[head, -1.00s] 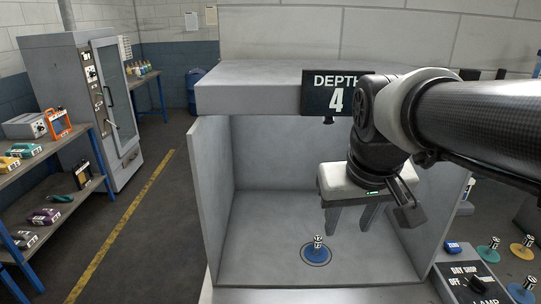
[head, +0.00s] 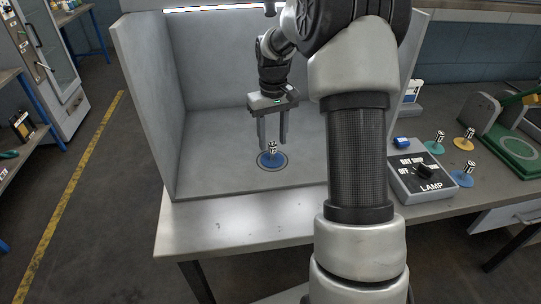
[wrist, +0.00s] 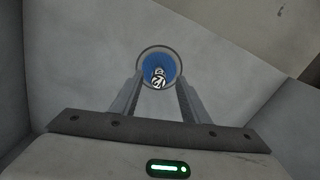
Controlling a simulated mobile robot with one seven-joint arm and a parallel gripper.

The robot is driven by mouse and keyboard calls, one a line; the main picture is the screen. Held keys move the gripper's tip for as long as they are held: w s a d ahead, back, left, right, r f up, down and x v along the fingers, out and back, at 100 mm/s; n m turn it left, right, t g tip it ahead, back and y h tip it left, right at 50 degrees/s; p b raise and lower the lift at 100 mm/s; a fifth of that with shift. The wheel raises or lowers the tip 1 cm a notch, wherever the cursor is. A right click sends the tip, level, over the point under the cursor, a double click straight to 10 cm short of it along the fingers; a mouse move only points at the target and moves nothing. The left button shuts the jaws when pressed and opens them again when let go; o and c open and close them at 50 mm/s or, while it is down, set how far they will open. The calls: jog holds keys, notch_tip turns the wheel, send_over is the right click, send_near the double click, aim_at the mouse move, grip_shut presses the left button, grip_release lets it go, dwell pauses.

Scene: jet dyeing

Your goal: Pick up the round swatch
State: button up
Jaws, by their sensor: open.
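The round swatch (head: 267,161) is a blue disc with a small upright black-and-white knob. It lies within a dark ring on the floor of the grey light booth. It also shows in the wrist view (wrist: 156,68), ahead of the fingertips. My gripper (head: 273,146) is open and points down, its two fingers on either side of the knob in the head view. The wrist view shows my gripper (wrist: 160,85) with nothing between its fingers; whether the fingertips reach the knob's height I cannot tell.
Booth walls (head: 150,100) stand left and behind. The bench front (head: 235,220) is clear.

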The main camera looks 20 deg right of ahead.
aim_at(273, 144)
jog(key=f, duration=0.5)
jog(key=shift+w+f, duration=0.15)
jog(key=shift+w, duration=0.05)
grip_shut()
